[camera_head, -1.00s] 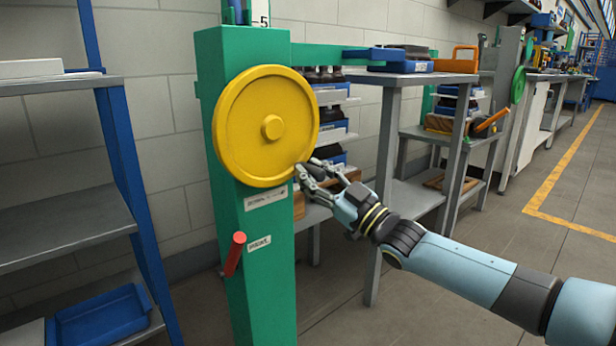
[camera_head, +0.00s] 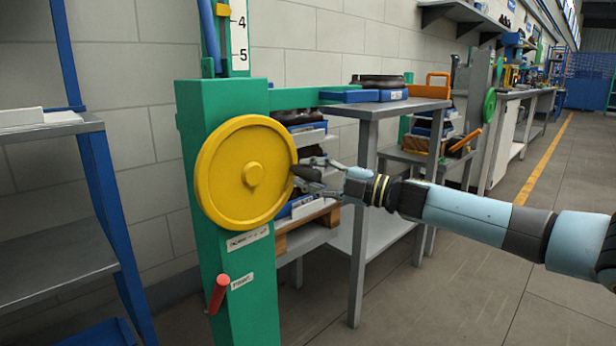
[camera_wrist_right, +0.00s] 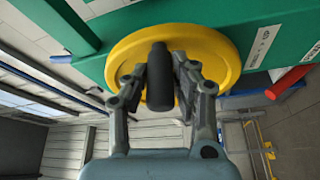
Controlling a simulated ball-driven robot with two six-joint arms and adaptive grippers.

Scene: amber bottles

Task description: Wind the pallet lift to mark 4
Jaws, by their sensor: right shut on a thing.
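The yellow handwheel (camera_head: 232,185) is mounted on the green lift post (camera_head: 245,300). My right gripper (camera_head: 308,171) is shut on the wheel's dark crank handle, at the right side of the rim. The handle (camera_wrist_right: 160,80) stands between the two fingers in the right wrist view. Above the wheel, a white scale (camera_head: 239,42) shows 4 and 5, with a yellow pointer (camera_head: 222,10) near the 4 at the top edge. The wooden pallet (camera_head: 318,218) is behind the post, under blue crates of dark bottles, partly hidden. My left gripper is out of view.
A red lever (camera_head: 218,294) sticks out low on the post. A grey table (camera_head: 385,107) with blue trays stands right of the post. Grey shelves (camera_head: 50,220) with blue uprights stand at the left. Open floor lies at the lower right.

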